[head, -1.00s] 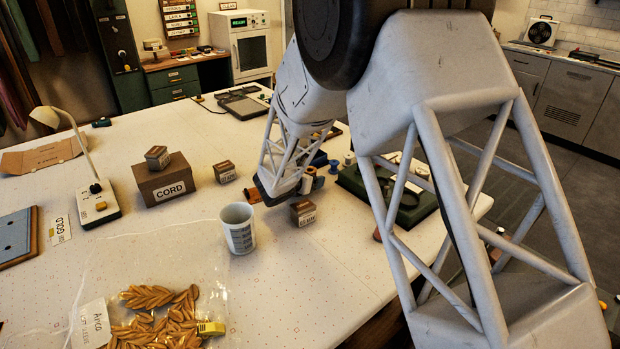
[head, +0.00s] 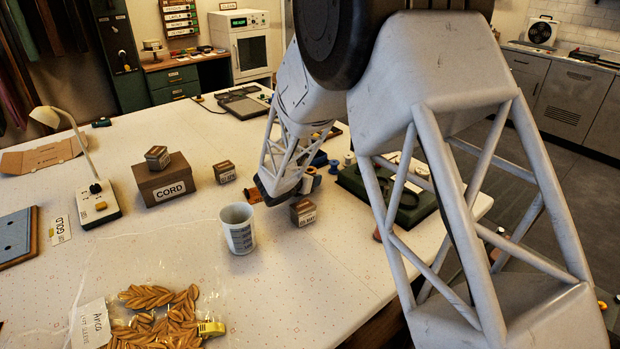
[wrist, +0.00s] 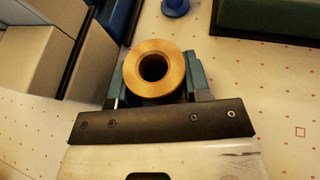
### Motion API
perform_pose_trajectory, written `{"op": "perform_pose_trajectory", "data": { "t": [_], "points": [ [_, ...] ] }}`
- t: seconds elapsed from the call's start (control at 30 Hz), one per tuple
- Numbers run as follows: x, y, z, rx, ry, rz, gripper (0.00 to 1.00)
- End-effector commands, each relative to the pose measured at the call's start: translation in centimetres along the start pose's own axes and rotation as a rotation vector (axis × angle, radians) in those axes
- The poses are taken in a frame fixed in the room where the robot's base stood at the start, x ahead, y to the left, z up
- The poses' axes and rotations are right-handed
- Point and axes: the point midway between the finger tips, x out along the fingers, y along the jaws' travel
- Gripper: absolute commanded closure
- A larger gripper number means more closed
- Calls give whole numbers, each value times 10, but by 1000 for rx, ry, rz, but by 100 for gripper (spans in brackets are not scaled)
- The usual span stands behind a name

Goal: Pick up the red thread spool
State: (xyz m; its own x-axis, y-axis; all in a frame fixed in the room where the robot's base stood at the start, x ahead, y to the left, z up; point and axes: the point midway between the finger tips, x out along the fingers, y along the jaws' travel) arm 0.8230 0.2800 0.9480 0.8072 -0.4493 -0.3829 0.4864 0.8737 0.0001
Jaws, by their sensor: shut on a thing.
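My gripper (wrist: 155,88) is shut on a spool (wrist: 134,83) in the wrist view. I look onto the spool's round orange-tan end, which has a dark hole in the middle. The teal fingers are on its left and right sides. Its thread is hidden, so I cannot confirm that it is the red one.
A small labelled box (head: 303,212) stands in front of my gripper, with a measuring cup (head: 238,230) to its left. A dark green case (head: 408,208) lies to the right. A blue spool (wrist: 175,7) stands near the held one. Boxes (wrist: 82,62) fill the wrist view's left.

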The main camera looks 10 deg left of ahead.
Motion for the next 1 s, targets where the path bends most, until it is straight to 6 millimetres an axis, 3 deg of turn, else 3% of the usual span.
{"op": "perform_pose_trajectory", "data": {
  "t": [0.43,1.0],
  "points": [
    [-4,0,11,1,-1,1,80],
    [-33,0,81,2,0,0,80]
  ]
}}
